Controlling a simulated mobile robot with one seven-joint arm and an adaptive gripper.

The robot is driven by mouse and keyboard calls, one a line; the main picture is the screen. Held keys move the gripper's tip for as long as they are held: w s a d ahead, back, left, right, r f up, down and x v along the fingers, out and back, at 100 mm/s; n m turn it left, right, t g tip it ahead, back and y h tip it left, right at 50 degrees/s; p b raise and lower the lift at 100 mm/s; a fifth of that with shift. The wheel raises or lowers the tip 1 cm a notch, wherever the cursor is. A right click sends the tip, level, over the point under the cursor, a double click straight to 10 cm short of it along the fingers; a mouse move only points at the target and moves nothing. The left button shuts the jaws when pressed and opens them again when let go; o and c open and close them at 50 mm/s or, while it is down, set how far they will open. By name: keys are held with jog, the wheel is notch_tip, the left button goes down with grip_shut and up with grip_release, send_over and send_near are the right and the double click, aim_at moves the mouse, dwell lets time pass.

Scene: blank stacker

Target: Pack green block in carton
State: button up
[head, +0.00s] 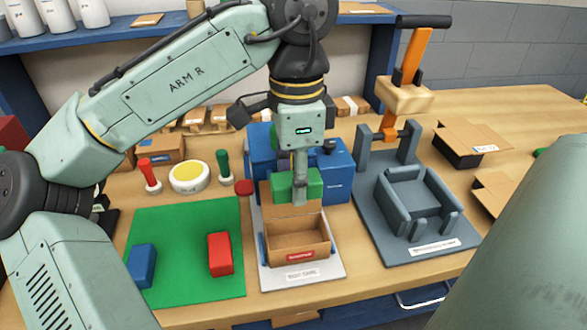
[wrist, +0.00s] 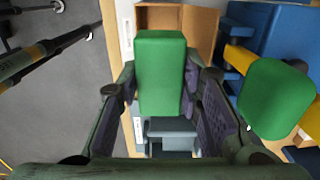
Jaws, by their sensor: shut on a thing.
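The green block (head: 284,187) is held between the fingers of my gripper (head: 301,185), above the back of the open carton (head: 281,245) in the head view. In the wrist view the green block (wrist: 160,75) sits upright in the picture between both finger pads of my gripper (wrist: 160,92). The carton is brown cardboard with a raised back flap and a red front label, and its visible inside looks empty. Cardboard also shows behind the block in the wrist view (wrist: 200,28). A finger hides part of the block in the head view.
A green mat (head: 180,285) at left bears a blue block (head: 142,265) and a red block (head: 220,254). A blue machine (head: 335,172) stands close behind the carton. A grey press fixture (head: 415,200) with an orange lever (head: 413,58) stands at right.

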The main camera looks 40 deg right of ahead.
jog(key=shift+s+f+b, duration=0.2)
jog(key=shift+f+b, duration=0.45)
jog(key=shift+b, duration=0.1)
jog(key=shift+f+b, duration=2.9)
jog(key=shift+f, duration=1.05)
jog(key=o, duration=1.2)
jog(key=shift+o, duration=0.2)
jog(key=shift+r, duration=0.1)
notch_tip(320, 180, up, 12)
jog(key=shift+f, duration=0.1)
